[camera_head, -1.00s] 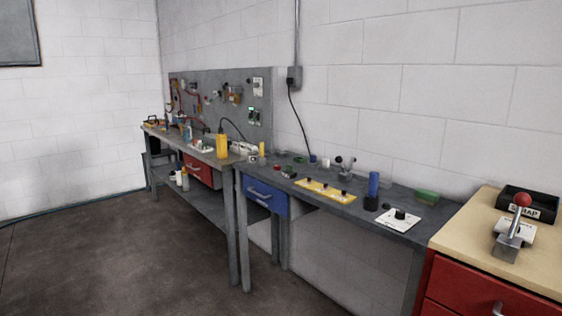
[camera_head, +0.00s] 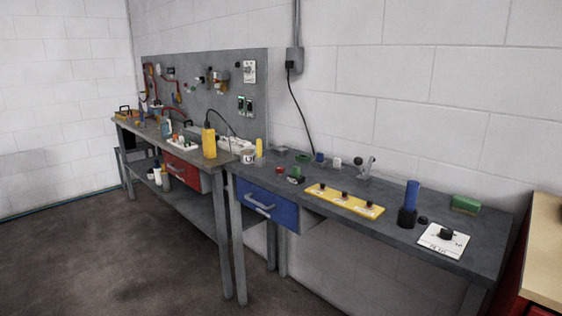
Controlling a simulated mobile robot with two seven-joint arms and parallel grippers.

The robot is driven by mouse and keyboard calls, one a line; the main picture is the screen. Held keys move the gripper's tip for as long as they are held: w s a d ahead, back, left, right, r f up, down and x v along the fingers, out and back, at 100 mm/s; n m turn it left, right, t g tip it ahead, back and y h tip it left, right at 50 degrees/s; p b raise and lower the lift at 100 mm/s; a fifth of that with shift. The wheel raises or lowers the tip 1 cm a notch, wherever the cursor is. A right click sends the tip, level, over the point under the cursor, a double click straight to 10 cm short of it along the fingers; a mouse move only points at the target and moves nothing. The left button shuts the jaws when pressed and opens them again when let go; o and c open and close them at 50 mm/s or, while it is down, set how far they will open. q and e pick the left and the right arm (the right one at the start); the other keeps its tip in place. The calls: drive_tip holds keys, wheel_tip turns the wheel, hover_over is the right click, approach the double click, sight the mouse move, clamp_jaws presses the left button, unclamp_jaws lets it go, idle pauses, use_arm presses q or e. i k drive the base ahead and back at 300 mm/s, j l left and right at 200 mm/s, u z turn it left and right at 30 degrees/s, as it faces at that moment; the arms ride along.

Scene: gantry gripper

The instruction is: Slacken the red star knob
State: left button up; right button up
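I cannot make out a red star knob for certain. A small red item (camera_head: 279,170) lies on the nearer grey bench (camera_head: 400,238), left of a green-topped item (camera_head: 296,174); its shape is too small to tell. Neither of my grippers is in view.
A yellow strip with dark knobs (camera_head: 326,193), a blue-handled tool (camera_head: 411,197), a white dial plate (camera_head: 432,242) and a green block (camera_head: 465,203) stand on this bench. A blue drawer (camera_head: 254,203) sticks out below. The floor (camera_head: 110,245) in front is clear.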

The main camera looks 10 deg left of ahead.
sight(279, 170)
drive_tip(key=i+j+z, duration=0.1)
drive_tip(key=i+j, duration=0.4)
drive_tip(key=j, duration=0.15)
drive_tip(key=i+j+z, duration=0.15)
drive_tip(key=j, duration=0.2)
drive_tip(key=i+j, duration=0.3)
drive_tip(key=i+j+z, duration=0.15)
drive_tip(key=j, duration=0.3)
